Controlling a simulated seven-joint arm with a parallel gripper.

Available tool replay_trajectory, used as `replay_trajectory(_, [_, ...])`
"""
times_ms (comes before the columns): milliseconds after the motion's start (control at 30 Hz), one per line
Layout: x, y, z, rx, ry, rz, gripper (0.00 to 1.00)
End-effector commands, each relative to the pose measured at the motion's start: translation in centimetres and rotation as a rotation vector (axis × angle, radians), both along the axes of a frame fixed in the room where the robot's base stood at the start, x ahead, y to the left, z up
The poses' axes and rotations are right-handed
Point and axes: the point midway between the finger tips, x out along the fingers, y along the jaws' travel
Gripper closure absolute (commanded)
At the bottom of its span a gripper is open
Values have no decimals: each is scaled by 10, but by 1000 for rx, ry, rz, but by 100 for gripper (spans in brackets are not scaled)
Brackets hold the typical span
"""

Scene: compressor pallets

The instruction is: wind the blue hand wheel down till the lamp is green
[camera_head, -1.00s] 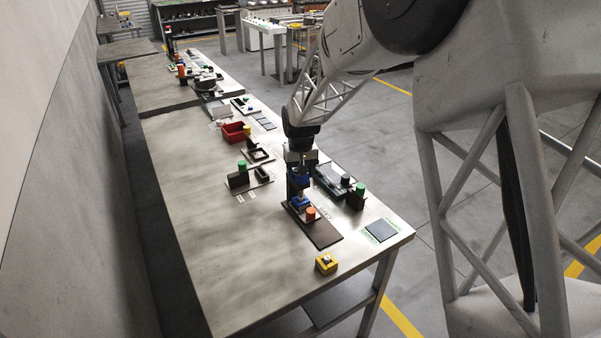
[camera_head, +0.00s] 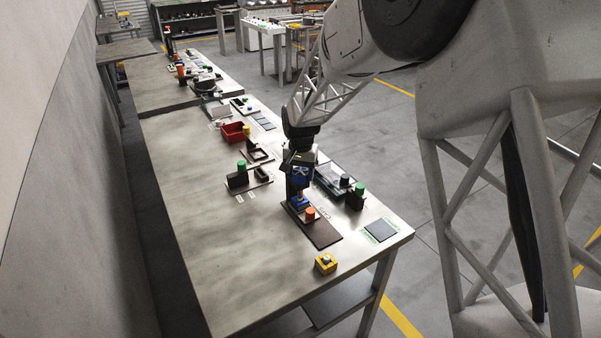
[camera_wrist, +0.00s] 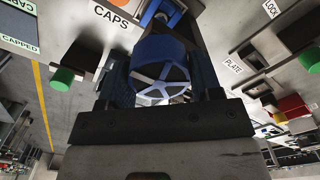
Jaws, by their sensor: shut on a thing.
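The blue hand wheel (camera_wrist: 160,68) is a spoked ring, seen between the two dark fingers of my gripper (camera_wrist: 160,82) in the wrist view. My gripper is shut on its rim. In the head view, my gripper (camera_head: 300,182) is over a blue press-like fixture (camera_head: 298,203) on a dark base plate (camera_head: 323,235), and it largely hides the wheel. An orange cylinder (camera_head: 310,214) stands on that plate, in front of the blue fixture. I cannot tell which piece is the wheel's lamp.
A green-topped black block (camera_head: 357,197) and a clear-lidded tray (camera_head: 332,180) stand close right of my gripper. Another green-topped fixture (camera_head: 243,175) is to its left, and a red bin (camera_head: 233,132) farther back. A yellow button box (camera_head: 326,263) is near the front edge. The table's left side is clear.

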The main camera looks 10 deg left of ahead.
Motion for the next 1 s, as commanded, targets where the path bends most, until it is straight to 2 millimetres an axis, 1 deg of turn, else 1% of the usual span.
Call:
replay_trajectory(167, [0,0,1,1,-2,1,65])
replay_trajectory(200, [0,0,1,1,-2,1,35])
replay_trajectory(333, [0,0,1,1,-1,1,16])
replay_trajectory(600, [0,0,1,0,-1,1,16])
replay_trajectory(733, [0,0,4,0,-1,1,16])
replay_trajectory(867, [1,0,13,1,-2,1,16])
replay_trajectory(1000, [1,0,28,1,-2,1,16])
